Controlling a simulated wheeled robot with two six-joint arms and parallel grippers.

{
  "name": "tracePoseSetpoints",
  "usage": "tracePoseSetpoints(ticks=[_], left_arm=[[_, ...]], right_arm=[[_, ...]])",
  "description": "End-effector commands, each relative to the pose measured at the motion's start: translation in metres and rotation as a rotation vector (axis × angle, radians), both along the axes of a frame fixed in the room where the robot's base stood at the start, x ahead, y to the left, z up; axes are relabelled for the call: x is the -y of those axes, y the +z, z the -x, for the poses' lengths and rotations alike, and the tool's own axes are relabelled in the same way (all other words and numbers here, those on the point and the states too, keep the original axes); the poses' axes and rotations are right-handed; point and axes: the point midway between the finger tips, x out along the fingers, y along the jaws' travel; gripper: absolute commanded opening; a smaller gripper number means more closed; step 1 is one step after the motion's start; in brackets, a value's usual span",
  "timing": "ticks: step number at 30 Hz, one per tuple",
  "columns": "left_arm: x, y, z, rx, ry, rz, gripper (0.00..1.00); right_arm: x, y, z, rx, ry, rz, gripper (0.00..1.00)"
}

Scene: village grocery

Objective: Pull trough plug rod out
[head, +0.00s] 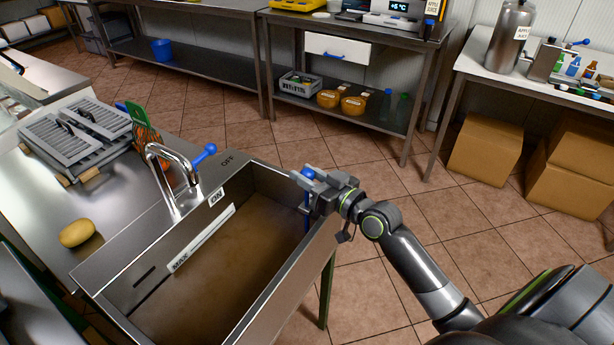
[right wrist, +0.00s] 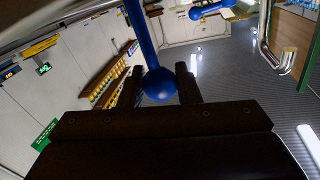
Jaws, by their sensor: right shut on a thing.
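The plug rod (head: 307,222) is blue, with a round ball knob at its top. It stands near the right-hand corner of the metal trough (head: 285,306); its lower end is hidden. My right gripper (head: 306,178) is above that corner, shut on the rod at its knob. In the right wrist view, the blue knob (right wrist: 158,84) sits between the two dark fingers of my right gripper (right wrist: 161,86), with the rod running away from it. The trough's inside looks brown; I cannot tell whether that is water. My left gripper is not in view.
A steel tap (head: 166,165) with a blue lever (head: 204,155) stands at the trough's back edge, between ON and OFF labels. A yellow oval thing (head: 77,233) and a grey slatted rack (head: 75,140) are on the counter at left. Tiled floor is clear beyond the trough.

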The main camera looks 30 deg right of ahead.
Motion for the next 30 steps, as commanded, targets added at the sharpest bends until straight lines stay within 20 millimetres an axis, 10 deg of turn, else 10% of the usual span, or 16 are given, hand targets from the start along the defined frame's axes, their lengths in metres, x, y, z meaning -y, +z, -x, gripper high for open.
tracePoseSetpoints(ticks=[14, 15, 18, 30], left_arm=[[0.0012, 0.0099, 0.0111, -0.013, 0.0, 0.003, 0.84], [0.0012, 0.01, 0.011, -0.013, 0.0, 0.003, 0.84], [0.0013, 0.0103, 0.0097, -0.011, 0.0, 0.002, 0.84], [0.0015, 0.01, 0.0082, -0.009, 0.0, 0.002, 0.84]], right_arm=[[-0.0003, 0.0225, -0.0006, 0.01, -0.001, 0.0, 0.0], [-0.0003, 0.0227, -0.0005, 0.01, 0.0, 0.0, 0.35], [-0.0003, 0.0219, -0.0005, 0.008, 0.0, 0.001, 0.48], [0.0024, 0.0192, 0.006, 0.002, -0.001, 0.001, 0.5]])
